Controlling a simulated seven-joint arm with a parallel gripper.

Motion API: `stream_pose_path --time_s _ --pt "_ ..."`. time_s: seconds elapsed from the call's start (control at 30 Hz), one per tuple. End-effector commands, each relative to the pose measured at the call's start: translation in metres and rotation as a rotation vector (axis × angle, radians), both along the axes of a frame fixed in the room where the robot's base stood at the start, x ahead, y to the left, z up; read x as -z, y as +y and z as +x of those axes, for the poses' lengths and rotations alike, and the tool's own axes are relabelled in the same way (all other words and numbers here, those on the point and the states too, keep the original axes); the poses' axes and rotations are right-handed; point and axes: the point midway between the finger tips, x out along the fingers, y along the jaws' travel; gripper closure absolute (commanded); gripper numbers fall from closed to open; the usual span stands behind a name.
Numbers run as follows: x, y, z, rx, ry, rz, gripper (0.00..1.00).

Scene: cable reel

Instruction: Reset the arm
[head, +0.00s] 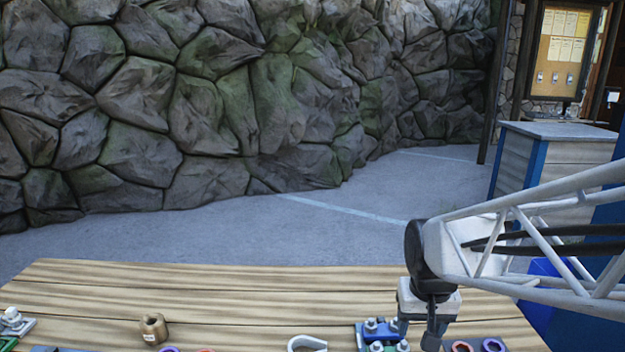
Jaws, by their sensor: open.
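My arm comes in from the right as a white lattice boom with a dark joint and a pale wrist block. My gripper (417,330) hangs at its end over the front right part of the wooden table (230,290). Its dark fingers are apart, and nothing shows between them. A blue block with silver bolts (375,332) is just left of and partly behind the gripper. The lower part of the gripper is close to the bottom picture edge.
A brown nut-like piece (153,327) stands at the left front. The table's back half is clear. A stone wall (200,110) and a cabinet (548,165) stand beyond.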

Motion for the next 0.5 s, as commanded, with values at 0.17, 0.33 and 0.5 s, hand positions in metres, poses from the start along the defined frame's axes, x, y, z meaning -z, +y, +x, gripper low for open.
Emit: stream_pose_path --time_s 0.17,0.33,0.5 --pt "-0.024 0.006 -0.045 -0.027 -0.048 -0.005 0.43" --pt "-0.039 0.01 -0.084 -0.05 -0.086 -0.01 0.43" --pt "-0.046 0.012 -0.113 -0.068 -0.114 -0.014 0.43"
